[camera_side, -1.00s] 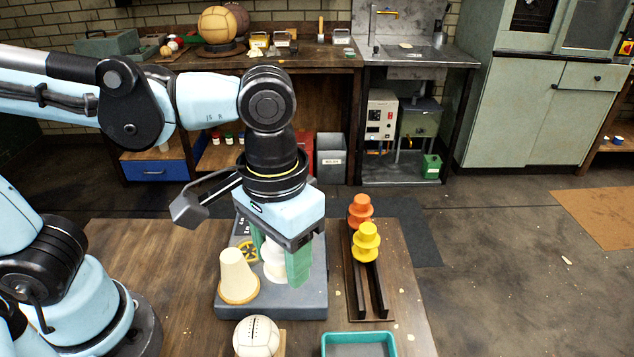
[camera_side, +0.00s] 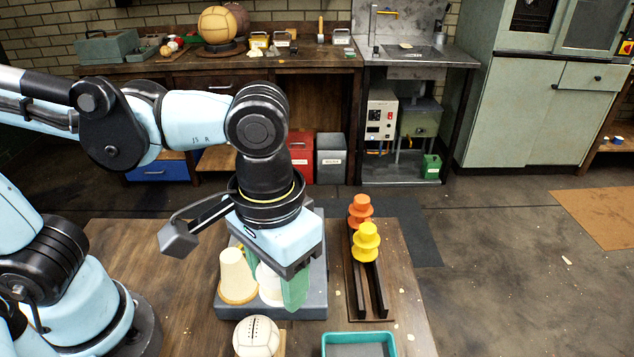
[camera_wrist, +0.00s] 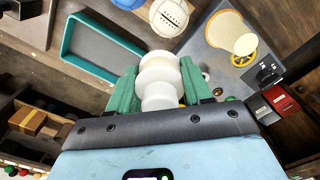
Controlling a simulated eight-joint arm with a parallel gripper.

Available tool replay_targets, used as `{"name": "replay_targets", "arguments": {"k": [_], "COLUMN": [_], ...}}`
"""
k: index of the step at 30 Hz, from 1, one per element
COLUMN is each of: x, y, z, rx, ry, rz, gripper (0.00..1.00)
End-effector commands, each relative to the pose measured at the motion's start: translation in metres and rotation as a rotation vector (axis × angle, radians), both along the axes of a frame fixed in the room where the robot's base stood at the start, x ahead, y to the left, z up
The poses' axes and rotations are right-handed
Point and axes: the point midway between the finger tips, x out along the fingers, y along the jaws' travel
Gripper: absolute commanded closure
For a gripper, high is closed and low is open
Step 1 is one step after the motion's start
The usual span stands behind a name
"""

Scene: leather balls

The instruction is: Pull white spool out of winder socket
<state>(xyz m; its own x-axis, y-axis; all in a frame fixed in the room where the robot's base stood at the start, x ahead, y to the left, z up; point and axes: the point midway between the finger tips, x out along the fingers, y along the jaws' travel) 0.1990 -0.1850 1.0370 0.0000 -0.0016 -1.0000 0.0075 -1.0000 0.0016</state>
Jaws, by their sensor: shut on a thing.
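My gripper (camera_wrist: 160,88) is shut on the white spool (camera_wrist: 160,72), with a green finger on either side of it. In the side view the spool (camera_side: 269,285) is partly hidden behind the fingers of my gripper (camera_side: 277,284), low over the grey winder base (camera_side: 312,235). The base also shows in the wrist view (camera_wrist: 205,50). The socket is hidden, so I cannot tell whether the spool's lower end is inside it. A cream cone (camera_side: 237,275) stands on the base just left of my gripper.
An orange spool (camera_side: 360,208) and a yellow spool (camera_side: 366,240) stand on a dark rail rack (camera_side: 357,295) to the right. A white stitched ball (camera_side: 257,337) and a teal tray (camera_side: 328,340) are at the front.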

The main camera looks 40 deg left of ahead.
Motion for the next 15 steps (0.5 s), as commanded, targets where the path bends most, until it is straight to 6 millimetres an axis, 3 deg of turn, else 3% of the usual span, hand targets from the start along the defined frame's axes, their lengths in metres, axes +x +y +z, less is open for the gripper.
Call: {"name": "replay_targets", "arguments": {"k": [15], "x": [0.0], "y": [0.0], "z": [-0.017], "rx": [0.0], "ry": [0.0], "rz": [0.0], "gripper": [0.82]}}
